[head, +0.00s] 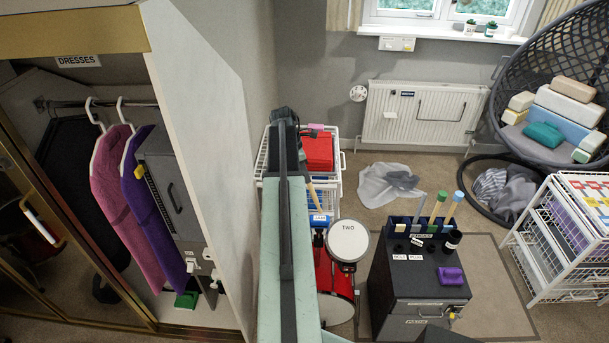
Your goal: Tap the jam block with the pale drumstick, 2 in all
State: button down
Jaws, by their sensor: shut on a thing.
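A blue block with a white label (320,220), which looks like the jam block, is mounted above the red drum, just right of my arm. A short length of pale stick (312,195), which looks like the drumstick, shows from behind my arm. Its lower end is close to the block's top; I cannot tell whether they touch. The rest of the stick is hidden. My pale green and dark arm stands upright in the middle of the view and hides my gripper.
A white disc marked TWO (348,241) and a red drum (333,287) stand beside the block. A dark cabinet (418,285) with several upright sticks is to the right. Behind is a white wire basket (335,180) with a red box (318,152). An open wardrobe is left.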

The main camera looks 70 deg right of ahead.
notch_tip(320, 180, down, 3)
jog(key=b, duration=0.3)
notch_tip(320, 180, up, 3)
jog(key=p, duration=0.3)
jog(key=shift+r, duration=0.2)
jog(key=shift+f, duration=0.2)
dwell(0.3)
notch_tip(320, 180, down, 4)
jog(key=b, duration=0.3)
jog(key=shift+r, duration=0.25)
jog(key=shift+r+p, duration=1.65)
jog(key=shift+r, duration=0.2)
jog(key=shift+r, duration=0.1)
